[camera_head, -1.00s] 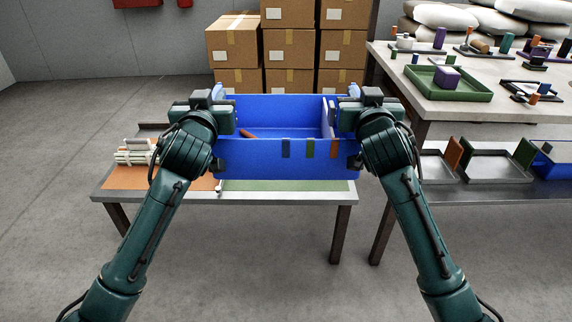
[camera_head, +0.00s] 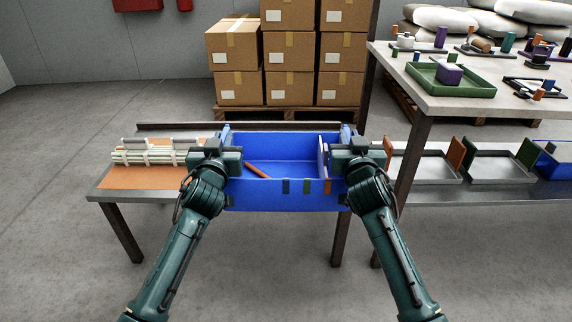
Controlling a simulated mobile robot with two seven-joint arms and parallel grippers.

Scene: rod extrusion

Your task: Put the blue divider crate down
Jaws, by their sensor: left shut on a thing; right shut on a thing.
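The blue divider crate (camera_head: 275,194) is level, over the right part of the low table (camera_head: 107,193). It has a divider near its right end and coloured tabs on its front wall. An orange-brown rod (camera_head: 256,171) lies inside it. My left gripper (camera_head: 224,160) is shut on the crate's left end. My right gripper (camera_head: 342,160) is shut on its right end. The green mat seen earlier is hidden behind the crate. I cannot tell whether the crate's bottom touches the table.
White rods in a rack (camera_head: 155,152) stand at the table's left, by an orange mat (camera_head: 150,179). A taller bench (camera_head: 420,98) with trays and small parts is close on the right, with more trays on its lower shelf. Stacked cartons (camera_head: 290,60) stand behind on a pallet.

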